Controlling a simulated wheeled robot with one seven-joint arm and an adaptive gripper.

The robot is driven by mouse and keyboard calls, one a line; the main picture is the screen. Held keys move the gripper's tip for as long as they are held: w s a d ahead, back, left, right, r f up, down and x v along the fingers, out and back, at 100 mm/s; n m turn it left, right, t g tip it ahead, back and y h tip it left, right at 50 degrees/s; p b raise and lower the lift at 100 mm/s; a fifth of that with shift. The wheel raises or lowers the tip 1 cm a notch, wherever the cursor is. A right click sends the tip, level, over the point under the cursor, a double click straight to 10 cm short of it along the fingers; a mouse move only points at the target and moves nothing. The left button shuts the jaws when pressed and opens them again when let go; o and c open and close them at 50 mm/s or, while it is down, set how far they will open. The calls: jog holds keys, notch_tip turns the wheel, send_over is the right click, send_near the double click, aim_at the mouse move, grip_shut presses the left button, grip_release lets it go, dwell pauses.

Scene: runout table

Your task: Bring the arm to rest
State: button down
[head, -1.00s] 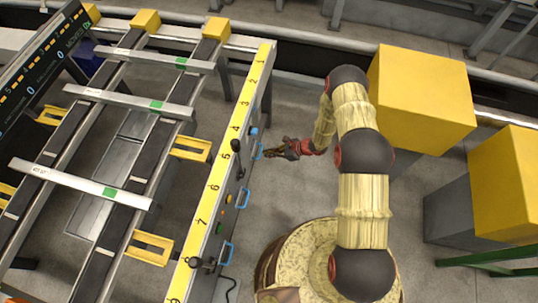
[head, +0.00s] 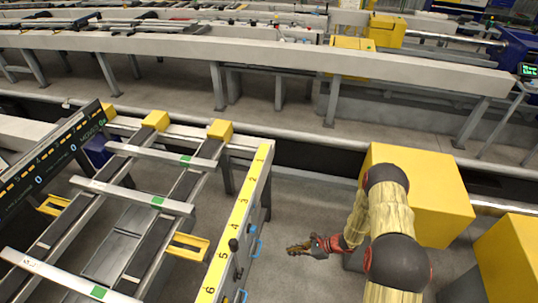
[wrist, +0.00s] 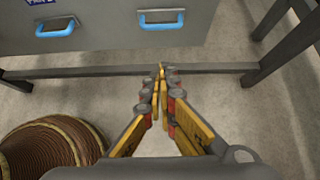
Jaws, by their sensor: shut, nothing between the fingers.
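My gripper (head: 300,248) is to the right of the runout table's yellow numbered edge (head: 236,228) in the head view, over the grey floor, apart from the table. In the wrist view my gripper (wrist: 162,72) has its fingertips together with nothing between them. The table's grey side with blue handles (wrist: 161,20) is ahead of the fingertips in that view. My arm is bent, its links running down the right side of the head view.
Yellow-topped boxes (head: 420,190) stand behind and right of my arm. A long pale rail (head: 280,62) crosses the back. Metal bars (head: 130,195) lie across the table. Bare floor (head: 310,208) lies between table and boxes.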

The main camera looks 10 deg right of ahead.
jog(key=s+a+n+g, duration=0.2)
jog(key=s+n, duration=0.1)
jog(key=s, duration=0.5)
jog(key=s+d+r+n+t+h, duration=0.1)
jog(key=s+r+n+h, duration=0.2)
jog(key=r, duration=1.6)
jog(key=s+d+r+n+t+h, duration=0.2)
jog(key=s+r+n, duration=0.6)
jog(key=r, duration=1.2)
jog(key=s+d+r+n+t+h, duration=0.1)
jog(key=s+r+n+h, duration=0.3)
jog(key=r, duration=1.6)
jog(key=s+n, duration=0.1)
jog(key=n, duration=0.2)
jog(key=shift+s+d+n+t+h, duration=0.3)
jog(key=shift+s+d+n, duration=0.1)
jog(key=shift+f, duration=0.1)
